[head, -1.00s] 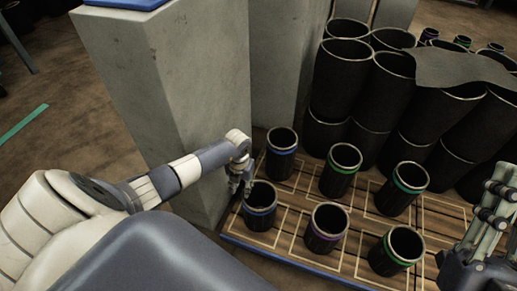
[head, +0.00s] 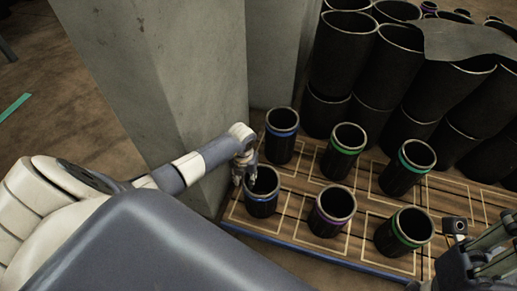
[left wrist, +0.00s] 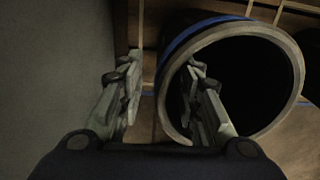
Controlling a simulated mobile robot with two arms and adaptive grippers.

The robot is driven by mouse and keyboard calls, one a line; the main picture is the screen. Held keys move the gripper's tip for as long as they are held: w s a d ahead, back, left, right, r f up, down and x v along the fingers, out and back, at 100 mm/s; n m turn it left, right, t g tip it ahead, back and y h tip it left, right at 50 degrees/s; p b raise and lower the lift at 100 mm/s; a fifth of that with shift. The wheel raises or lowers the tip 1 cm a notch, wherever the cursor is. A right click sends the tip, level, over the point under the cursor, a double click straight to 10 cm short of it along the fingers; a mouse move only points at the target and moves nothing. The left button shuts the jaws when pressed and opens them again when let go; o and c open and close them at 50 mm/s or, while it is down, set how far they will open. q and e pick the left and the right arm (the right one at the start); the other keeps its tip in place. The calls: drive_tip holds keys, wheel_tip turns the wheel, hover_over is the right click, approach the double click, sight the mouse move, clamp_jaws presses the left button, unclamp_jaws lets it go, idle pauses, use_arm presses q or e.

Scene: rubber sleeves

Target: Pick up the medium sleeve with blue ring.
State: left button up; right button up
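A black sleeve with a blue ring (head: 262,203) stands upright at the front left of the wooden board, and it fills the right of the left wrist view (left wrist: 180,42). A similar blue-ringed sleeve (head: 280,148) stands behind it. My left gripper (head: 245,176) is at the front sleeve's left rim. In the left wrist view its fingers (left wrist: 163,82) are apart, one outside the wall and one over the opening. I see a gap, so it is not closed on the wall. My right gripper (head: 462,238) is at the lower right edge, partly cut off; its finger state is unclear.
Green-ringed sleeves (head: 341,162) and a purple-ringed sleeve (head: 330,215) stand on the board (head: 290,228) to the right. Concrete pillars (head: 165,80) rise close to my left arm. Large black tubes (head: 345,60) stand behind, partly under a dark sheet (head: 465,42).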

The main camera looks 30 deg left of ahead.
use_arm(q)
drive_tip(key=shift+r, duration=0.1)
drive_tip(key=shift+c, duration=0.6)
clamp_jaws()
drive_tip(key=shift+w+r, duration=0.1)
